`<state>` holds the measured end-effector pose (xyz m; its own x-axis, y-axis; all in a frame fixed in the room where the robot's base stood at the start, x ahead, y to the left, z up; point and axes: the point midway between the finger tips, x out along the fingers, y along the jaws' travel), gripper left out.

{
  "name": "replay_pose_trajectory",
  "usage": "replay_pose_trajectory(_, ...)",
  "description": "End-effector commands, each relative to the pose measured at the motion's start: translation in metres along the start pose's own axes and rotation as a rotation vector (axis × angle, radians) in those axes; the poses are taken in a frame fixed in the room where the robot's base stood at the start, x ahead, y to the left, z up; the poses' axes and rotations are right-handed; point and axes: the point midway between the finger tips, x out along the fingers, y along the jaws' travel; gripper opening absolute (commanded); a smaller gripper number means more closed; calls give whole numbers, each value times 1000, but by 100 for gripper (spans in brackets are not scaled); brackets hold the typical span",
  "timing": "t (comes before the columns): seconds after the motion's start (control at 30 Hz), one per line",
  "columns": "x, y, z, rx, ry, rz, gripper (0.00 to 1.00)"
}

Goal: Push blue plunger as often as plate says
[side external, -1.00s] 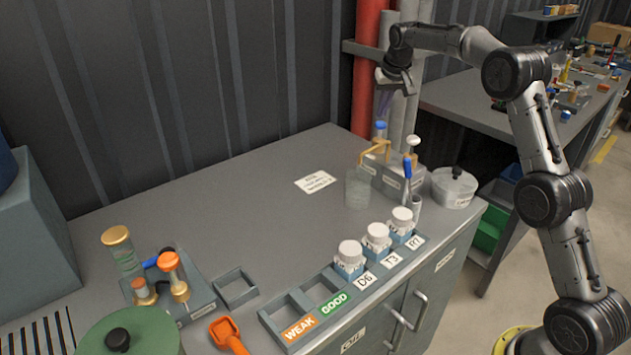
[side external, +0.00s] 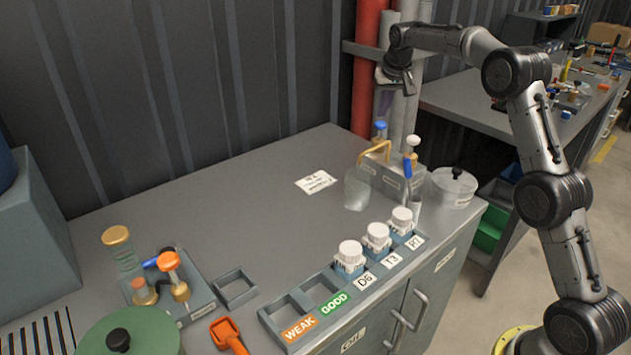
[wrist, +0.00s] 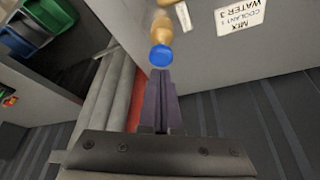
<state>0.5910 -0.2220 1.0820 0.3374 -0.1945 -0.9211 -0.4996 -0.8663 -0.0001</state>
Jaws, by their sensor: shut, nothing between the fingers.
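The pump station (side external: 385,175) stands at the back right of the bench. The blue plunger (side external: 380,126) is upright on it and looks raised; its round blue top also shows in the wrist view (wrist: 161,56). A white-topped plunger (side external: 413,141) stands to its right. My gripper (side external: 386,112) is shut and empty, pointing down just above the blue top. Its fingertips (wrist: 160,74) appear close to the top; I cannot tell whether they touch. The white plate (side external: 315,182) lies on the bench and reads "MIX, WATER 3, COOLANT 1" in the wrist view (wrist: 240,18).
A clear beaker (side external: 357,190) stands before the pump by a curved spout. A lidded pot (side external: 455,187) is to the right. White-capped jars (side external: 377,237) sit in a rack along the front. Red and grey pipes (side external: 368,70) rise behind. The bench middle is clear.

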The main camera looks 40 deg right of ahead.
Motion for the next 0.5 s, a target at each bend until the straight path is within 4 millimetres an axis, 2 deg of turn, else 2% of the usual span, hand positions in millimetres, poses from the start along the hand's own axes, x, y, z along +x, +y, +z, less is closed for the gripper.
replay_pose_trajectory(0.5,4,0,2,0,-1,0,0)
